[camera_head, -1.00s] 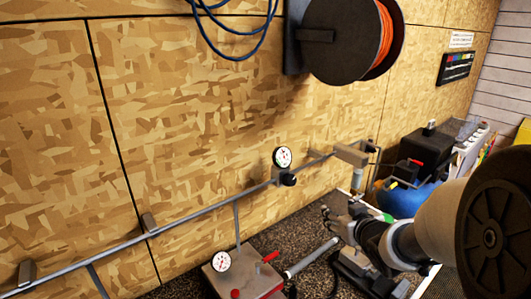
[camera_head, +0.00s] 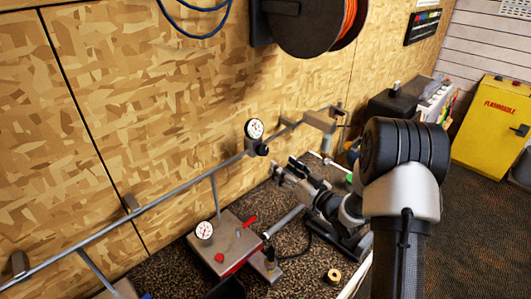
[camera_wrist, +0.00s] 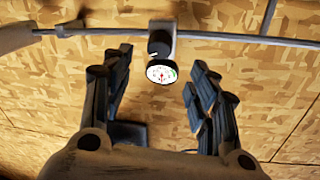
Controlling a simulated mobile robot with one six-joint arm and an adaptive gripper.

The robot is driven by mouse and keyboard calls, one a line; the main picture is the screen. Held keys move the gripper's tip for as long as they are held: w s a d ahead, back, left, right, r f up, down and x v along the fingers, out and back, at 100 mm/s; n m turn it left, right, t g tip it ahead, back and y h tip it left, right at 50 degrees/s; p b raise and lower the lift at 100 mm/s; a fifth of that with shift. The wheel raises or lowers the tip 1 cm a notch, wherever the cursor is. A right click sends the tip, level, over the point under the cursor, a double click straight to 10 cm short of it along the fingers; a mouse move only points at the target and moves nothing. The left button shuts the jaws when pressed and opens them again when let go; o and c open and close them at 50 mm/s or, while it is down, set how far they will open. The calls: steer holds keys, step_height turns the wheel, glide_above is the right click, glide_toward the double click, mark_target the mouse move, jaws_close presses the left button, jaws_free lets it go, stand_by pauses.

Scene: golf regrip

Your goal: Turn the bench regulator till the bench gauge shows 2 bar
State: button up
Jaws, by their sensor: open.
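A grey pipe along the wall carries a small block with a black regulator knob (camera_head: 262,149) and a round white gauge (camera_head: 255,129) just above it. In the wrist view the black knob (camera_wrist: 158,44) shows above the gauge (camera_wrist: 162,73), which has a green arc; its reading is too small to tell. My gripper (camera_head: 284,170) is open and empty, below and right of the knob, apart from it in the head view. In the wrist view my gripper's fingers (camera_wrist: 158,72) stand apart on either side of the gauge's line of sight.
A grey and red box (camera_head: 228,240) with a second gauge (camera_head: 204,231) and red handle stands on the dark bench below the pipe. A hose reel (camera_head: 305,25) hangs above. A black box (camera_head: 398,98) and yellow cabinet (camera_head: 490,130) are right.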

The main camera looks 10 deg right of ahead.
mark_target(265, 152)
steer(key=x, duration=1)
steer(key=shift+w, duration=0.15)
steer(key=c, duration=1.1)
